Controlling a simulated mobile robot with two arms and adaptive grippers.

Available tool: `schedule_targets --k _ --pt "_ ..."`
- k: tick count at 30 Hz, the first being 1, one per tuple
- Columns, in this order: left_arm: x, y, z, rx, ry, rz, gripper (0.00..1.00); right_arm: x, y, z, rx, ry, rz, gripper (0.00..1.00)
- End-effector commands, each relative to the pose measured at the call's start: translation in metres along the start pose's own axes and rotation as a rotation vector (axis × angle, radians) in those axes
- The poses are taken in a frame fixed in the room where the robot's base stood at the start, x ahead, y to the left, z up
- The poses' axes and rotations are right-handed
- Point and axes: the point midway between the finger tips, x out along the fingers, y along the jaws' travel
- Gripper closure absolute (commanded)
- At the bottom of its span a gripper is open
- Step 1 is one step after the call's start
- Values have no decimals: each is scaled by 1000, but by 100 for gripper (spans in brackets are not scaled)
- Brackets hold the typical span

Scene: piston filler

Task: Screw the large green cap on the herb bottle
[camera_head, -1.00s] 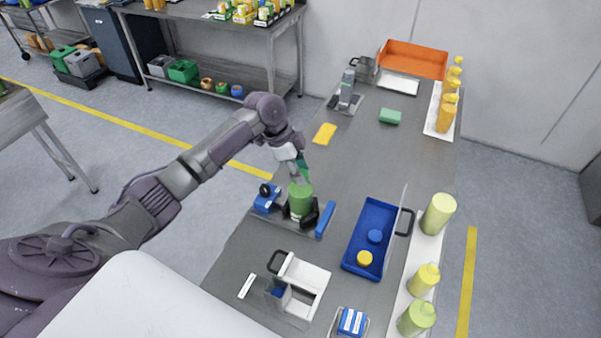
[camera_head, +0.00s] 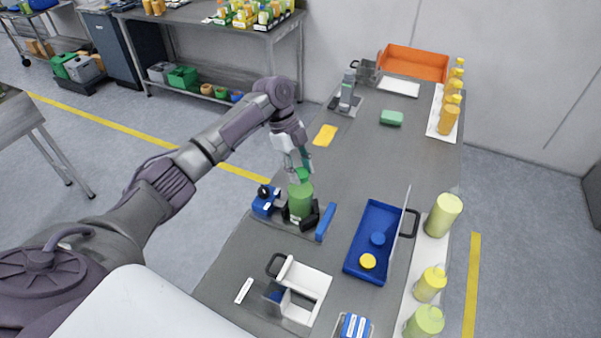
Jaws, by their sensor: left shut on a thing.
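The green herb bottle (camera_head: 300,203) stands upright in the black jaws of a clamp fixture (camera_head: 284,213) on the grey table. My left gripper (camera_head: 300,176) points down right over the bottle's top, shut on the large green cap (camera_head: 303,174). The cap is at the bottle's mouth; I cannot tell whether it is seated on the neck or just above it. The fingers partly hide the cap and the neck. My right gripper is not in view.
A blue clamp part (camera_head: 265,203) and blue handle (camera_head: 326,222) flank the bottle. A blue tray (camera_head: 352,264) with a blue and a yellow cap lies to the right. A white holder (camera_head: 310,277) stands nearer. Several bottles (camera_head: 442,215) line the right edge.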

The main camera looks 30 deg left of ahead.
Motion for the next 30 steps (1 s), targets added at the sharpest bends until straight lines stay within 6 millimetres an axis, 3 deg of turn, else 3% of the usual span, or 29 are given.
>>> schedule_targets --k 13,23,24,28,30 --pt "2 0 0 260 0 108 100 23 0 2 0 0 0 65" --pt "1 0 0 291 0 120 100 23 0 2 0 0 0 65" --pt "1 0 0 290 0 120 53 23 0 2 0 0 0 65" --pt "1 0 0 290 0 120 31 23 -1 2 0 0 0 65" --pt "0 0 0 289 0 120 30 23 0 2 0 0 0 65"
